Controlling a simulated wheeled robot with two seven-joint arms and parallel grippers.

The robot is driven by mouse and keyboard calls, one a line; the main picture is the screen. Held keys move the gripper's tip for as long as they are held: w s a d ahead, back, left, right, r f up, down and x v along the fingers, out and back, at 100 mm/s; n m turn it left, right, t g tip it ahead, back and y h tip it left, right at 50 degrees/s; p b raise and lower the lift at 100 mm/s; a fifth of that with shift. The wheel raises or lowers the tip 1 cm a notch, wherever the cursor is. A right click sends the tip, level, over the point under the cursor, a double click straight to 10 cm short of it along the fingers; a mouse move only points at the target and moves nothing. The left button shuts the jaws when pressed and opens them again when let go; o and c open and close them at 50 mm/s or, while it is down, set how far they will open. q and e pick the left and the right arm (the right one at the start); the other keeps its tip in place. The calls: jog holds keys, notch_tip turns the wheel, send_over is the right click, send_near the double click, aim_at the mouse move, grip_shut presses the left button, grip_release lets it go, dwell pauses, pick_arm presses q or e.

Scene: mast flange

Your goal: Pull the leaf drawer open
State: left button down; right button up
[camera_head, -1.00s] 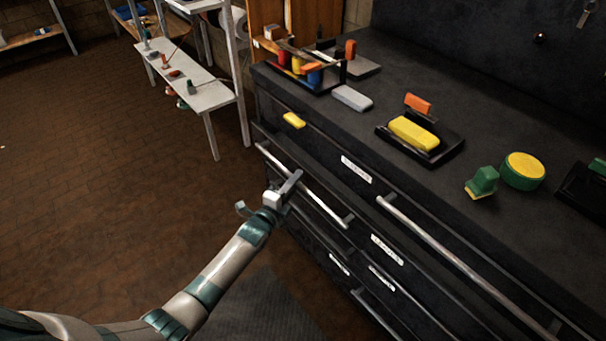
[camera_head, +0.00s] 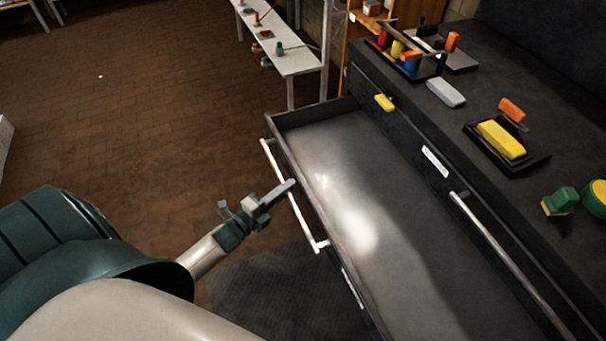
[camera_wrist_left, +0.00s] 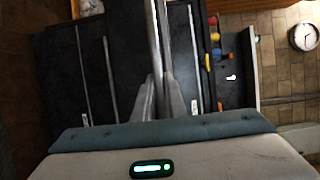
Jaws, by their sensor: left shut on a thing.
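The leaf drawer (camera_head: 395,230) is pulled well out from the dark cabinet, and its grey interior looks empty in the part that shows. Its long metal handle (camera_head: 305,222) runs along the drawer's front. My left gripper (camera_head: 283,191) is shut on the handle near its middle. In the left wrist view the fingers (camera_wrist_left: 161,95) close around the handle bar (camera_wrist_left: 157,35), which runs up the picture. My right gripper is in neither view.
The cabinet top holds a yellow block on a black tray (camera_head: 535,160), a grey block (camera_head: 445,92), a green block (camera_head: 560,201) and a rack of coloured pieces. A yellow piece (camera_head: 384,102) is on the cabinet front. Brick floor (camera_head: 140,120) at left is open.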

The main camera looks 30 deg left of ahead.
pick_arm(q)
jog(key=shift+s+a, duration=0.4)
jog(key=shift+s, duration=0.15)
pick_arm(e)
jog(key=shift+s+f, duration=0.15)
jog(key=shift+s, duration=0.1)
pick_arm(q)
jog(key=c, duration=1.8)
grip_release()
jog(key=shift+s, duration=0.15)
jog(key=b+v, duration=0.2)
jog(key=v, duration=1.5)
jog(key=shift+b, duration=0.4)
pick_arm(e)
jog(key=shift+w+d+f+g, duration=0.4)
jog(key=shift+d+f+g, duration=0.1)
